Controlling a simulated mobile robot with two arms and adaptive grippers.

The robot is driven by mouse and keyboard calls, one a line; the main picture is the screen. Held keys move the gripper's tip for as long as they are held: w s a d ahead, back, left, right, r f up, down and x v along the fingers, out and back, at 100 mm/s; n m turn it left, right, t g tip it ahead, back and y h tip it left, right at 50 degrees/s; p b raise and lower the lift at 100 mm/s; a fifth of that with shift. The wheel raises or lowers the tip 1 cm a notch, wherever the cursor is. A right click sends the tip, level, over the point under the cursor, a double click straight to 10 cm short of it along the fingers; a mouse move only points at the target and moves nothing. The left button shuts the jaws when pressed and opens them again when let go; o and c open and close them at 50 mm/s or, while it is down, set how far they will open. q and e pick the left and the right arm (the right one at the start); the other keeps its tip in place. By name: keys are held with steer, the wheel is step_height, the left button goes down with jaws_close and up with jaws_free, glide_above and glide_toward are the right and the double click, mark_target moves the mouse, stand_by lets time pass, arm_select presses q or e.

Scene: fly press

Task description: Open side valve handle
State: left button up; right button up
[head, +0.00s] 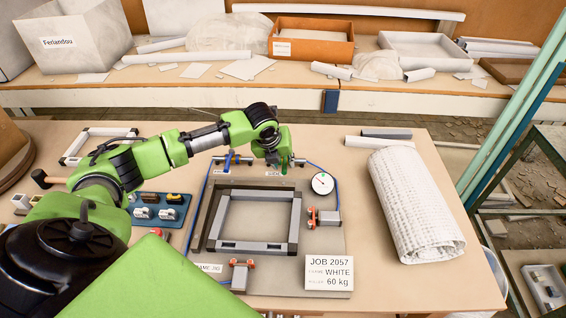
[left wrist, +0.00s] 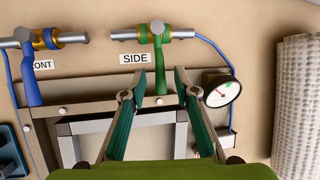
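My left gripper (left wrist: 159,74) is open, with one finger on each side of the lever's lower end and gaps showing between. In the head view my left gripper (head: 284,162) is over the back edge of the jig board and hides most of the green valve. My right gripper is not in view.
A blue-handled valve (left wrist: 28,65) with a partly hidden label stands to the left. A dial gauge (left wrist: 222,88) is close on the right. A grey frame (head: 254,245) lies on the jig board. A white roll (head: 415,205) lies at the right of the table.

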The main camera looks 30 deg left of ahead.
arm_select(q)
steer(key=shift+w+f, duration=0.3)
steer(key=shift+f, duration=0.3)
jaws_close()
